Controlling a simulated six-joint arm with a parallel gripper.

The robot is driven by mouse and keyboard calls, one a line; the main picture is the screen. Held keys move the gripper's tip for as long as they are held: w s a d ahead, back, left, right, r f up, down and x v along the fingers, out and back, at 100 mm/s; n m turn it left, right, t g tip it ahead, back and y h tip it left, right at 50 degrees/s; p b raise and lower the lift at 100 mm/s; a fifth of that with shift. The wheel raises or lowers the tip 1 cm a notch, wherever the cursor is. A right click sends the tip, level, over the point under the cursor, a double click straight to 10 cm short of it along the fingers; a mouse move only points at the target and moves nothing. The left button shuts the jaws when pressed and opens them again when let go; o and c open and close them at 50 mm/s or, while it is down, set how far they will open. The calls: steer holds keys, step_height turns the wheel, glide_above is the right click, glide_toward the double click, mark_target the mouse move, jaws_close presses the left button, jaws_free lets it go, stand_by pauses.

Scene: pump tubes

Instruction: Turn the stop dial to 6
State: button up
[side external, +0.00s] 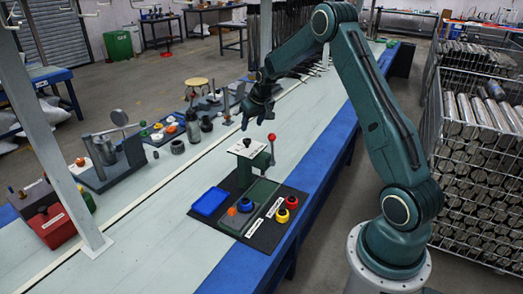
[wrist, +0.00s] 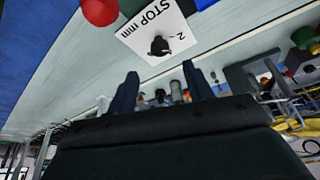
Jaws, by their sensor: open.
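The stop dial (side external: 247,143) is a small black knob on a white plate, on top of a green stand at the back of a dark base board. In the wrist view the dial (wrist: 160,45) shows on its plate (wrist: 138,33) marked "STOP mm" with a "2" near the knob. The other numbers are not readable. My gripper (side external: 258,118) is above and just behind the dial, apart from it. In the wrist view my gripper (wrist: 160,82) has its two dark fingers spread, with nothing between them.
A red ball-topped lever (side external: 271,137) stands right beside the dial plate. A blue tray (side external: 209,201), an orange piece (side external: 245,204), and yellow and red rings (side external: 282,215) are on the front of the board. Bottles and tools stand farther back left. The bench right of the board is clear.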

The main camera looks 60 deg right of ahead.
mark_target(247, 140)
steer(key=shift+x, duration=4.2)
steer(key=c, duration=0.9)
